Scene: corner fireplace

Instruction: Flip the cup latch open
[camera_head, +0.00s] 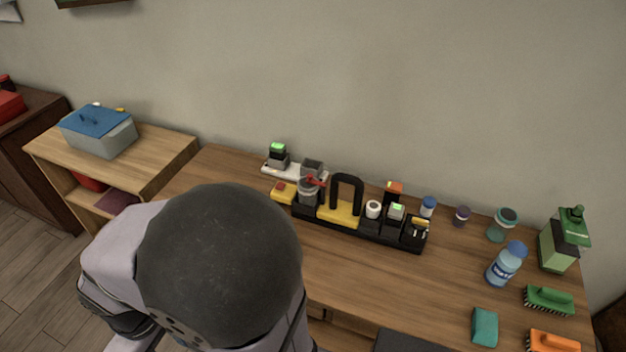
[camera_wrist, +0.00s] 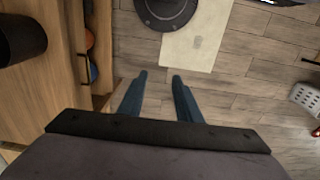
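A small grey cup-like part (camera_head: 308,193) with a red lever (camera_head: 314,181) stands at the left end of a black fixture base (camera_head: 370,232) on the wooden table. It looks like the cup latch, but it is too small to tell whether the latch is open. My gripper (camera_wrist: 160,75) shows in the wrist view with two blue fingers apart and nothing between them. It hangs over the floor, away from the fixture. My gripper cannot be seen in the head view, where my arm fills the lower left.
The fixture also carries a black handle (camera_head: 347,187) on a yellow block and several small parts. To the right stand a blue-capped bottle (camera_head: 505,264), a green bottle (camera_head: 558,245) and brushes. A side shelf (camera_head: 160,150) with a blue-lidded box (camera_head: 98,133) stands left.

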